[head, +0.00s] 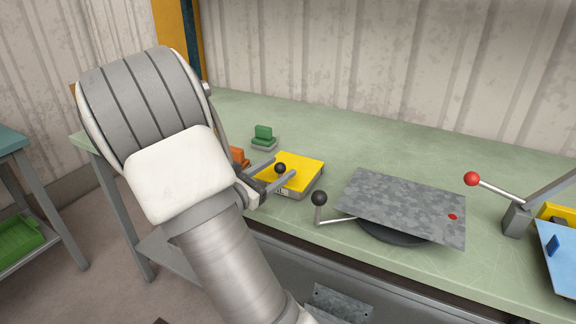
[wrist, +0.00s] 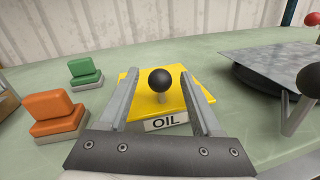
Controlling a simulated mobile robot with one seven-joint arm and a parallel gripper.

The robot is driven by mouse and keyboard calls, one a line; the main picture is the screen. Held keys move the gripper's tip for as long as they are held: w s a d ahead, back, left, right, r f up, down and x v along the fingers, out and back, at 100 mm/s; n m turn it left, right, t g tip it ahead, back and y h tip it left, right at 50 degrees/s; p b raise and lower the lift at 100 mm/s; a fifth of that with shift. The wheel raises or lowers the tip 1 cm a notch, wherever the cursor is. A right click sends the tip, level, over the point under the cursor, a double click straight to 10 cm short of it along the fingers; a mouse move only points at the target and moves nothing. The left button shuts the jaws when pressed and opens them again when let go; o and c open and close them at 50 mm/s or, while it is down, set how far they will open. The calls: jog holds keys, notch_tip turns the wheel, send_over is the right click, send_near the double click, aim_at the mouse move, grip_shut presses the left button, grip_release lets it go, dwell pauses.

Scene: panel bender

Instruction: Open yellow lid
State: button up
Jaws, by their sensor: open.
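The yellow lid (head: 299,169) lies flat on a low box on the green workbench, and it also shows in the wrist view (wrist: 185,83). A black ball knob (wrist: 161,79) stands on a short stem on the lid; the head view shows the knob too (head: 280,168). The box front carries an "OIL" label (wrist: 166,121). My gripper (head: 276,169) is open and empty, with its two fingers (wrist: 161,95) reaching over the front of the lid. In the wrist view the knob appears between the fingers. I cannot tell whether either finger touches it.
An orange block (wrist: 54,110) and a green block (wrist: 84,71) sit left of the lid. To the right are a grey sheet (head: 405,207) on a dark round base, a black-knobbed lever (head: 319,199) and a red-knobbed lever (head: 472,179). The bench behind the lid is clear.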

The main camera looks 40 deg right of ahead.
aim_at(288, 162)
jog(key=shift+w+d, duration=0.25)
jog(key=shift+d, duration=0.85)
jog(key=shift+w+d, duration=0.2)
jog(key=shift+d, duration=0.85)
jog(key=shift+c, duration=0.3)
grip_shut()
